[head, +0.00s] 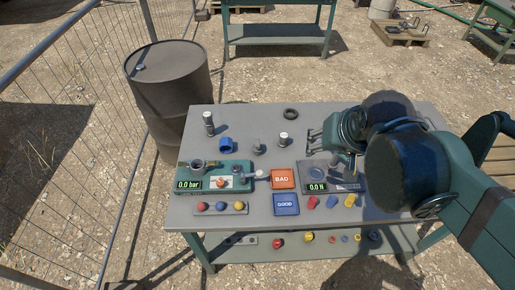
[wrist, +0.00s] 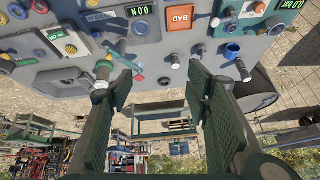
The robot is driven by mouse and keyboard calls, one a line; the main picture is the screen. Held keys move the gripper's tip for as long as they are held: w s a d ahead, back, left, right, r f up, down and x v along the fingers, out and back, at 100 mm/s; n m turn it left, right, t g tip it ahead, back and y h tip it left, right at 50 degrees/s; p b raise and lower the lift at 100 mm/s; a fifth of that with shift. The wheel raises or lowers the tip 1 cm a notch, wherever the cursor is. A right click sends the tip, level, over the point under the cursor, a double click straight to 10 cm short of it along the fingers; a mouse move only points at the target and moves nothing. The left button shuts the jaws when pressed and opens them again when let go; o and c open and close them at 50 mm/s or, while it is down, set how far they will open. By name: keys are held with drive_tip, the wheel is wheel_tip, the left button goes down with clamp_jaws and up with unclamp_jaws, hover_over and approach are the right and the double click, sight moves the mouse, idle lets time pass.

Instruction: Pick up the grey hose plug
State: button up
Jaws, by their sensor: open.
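In the head view, two small grey fittings stand on the grey bench top: a plain grey one (head: 257,146) and one with a pale top (head: 283,140). I cannot tell for certain which is the grey hose plug. Both also show in the wrist view, the plain one (wrist: 200,50) and the other (wrist: 175,61), beyond my fingertips. My gripper (head: 313,139) is above the bench, to the right of both. Its fingers are spread, with nothing held between them (wrist: 158,82). My arm hides the bench's right part in the head view.
A silver cylinder (head: 209,122), a blue cup (head: 226,145) and a black ring (head: 291,113) stand or lie nearby. A green pressure unit (head: 212,169), the BAD tray (head: 283,179) and GOOD tray (head: 286,204) are nearer the front. A drum (head: 170,82) stands beyond the bench's left side.

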drive_tip(key=w+a+f+m+g, duration=0.15)
drive_tip(key=w+a+m, duration=0.25)
drive_tip(key=w, duration=0.5)
drive_tip(key=m+g+h, duration=0.2)
drive_tip(key=m+g, duration=0.3)
drive_tip(key=m, duration=0.6)
hover_over(257, 142)
drive_tip(key=f, duration=2)
drive_tip(key=shift+s+a+f, duration=0.25)
drive_tip(key=shift+a, duration=0.05)
drive_tip(key=shift+w+a+f+m, duration=0.1)
drive_tip(key=shift+a+f+m, duration=0.15)
drive_tip(key=shift+f+m, duration=0.25)
drive_tip(key=shift+d+f, duration=0.2)
drive_tip(key=shift+f, duration=1.05)
drive_tip(key=shift+f, duration=0.15)
